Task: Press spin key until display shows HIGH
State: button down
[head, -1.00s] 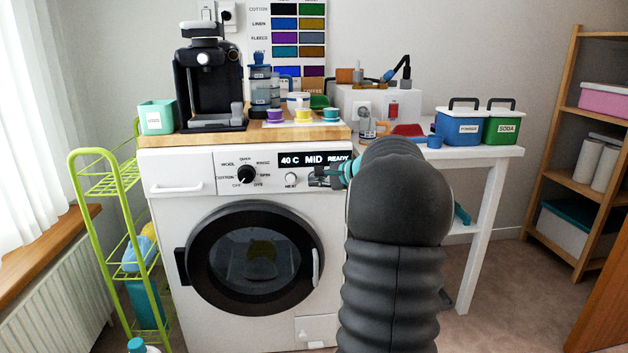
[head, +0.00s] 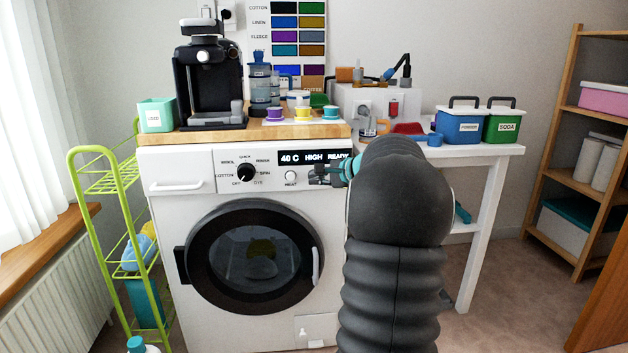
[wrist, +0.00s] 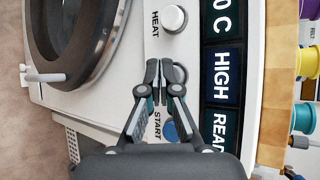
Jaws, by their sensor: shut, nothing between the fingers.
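The washing machine (head: 165,235) stands ahead of me with its round door closed. Its display (head: 313,158) reads "40 C HIGH READY", and the wrist view shows the word HIGH on the display (wrist: 225,76) sideways. My gripper (head: 318,174) is shut and empty at the control panel, just below the display. In the wrist view my gripper (wrist: 163,68) has its fingertips together at the panel, between the HEAT key (wrist: 174,19) and the blue START key (wrist: 172,131).
The program dial (head: 246,173) is left of the HEAT key. A wooden board (head: 200,135) on the machine bears a coffee maker (head: 208,85) and several cups. A white side table (head: 475,153) stands at the right, a green rack (head: 90,170) at the left.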

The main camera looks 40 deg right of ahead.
jog(key=s+a+b, duration=0.3)
jog(key=s, duration=0.2)
dwell(0.7)
jog(key=shift+s, duration=0.1)
dwell(0.6)
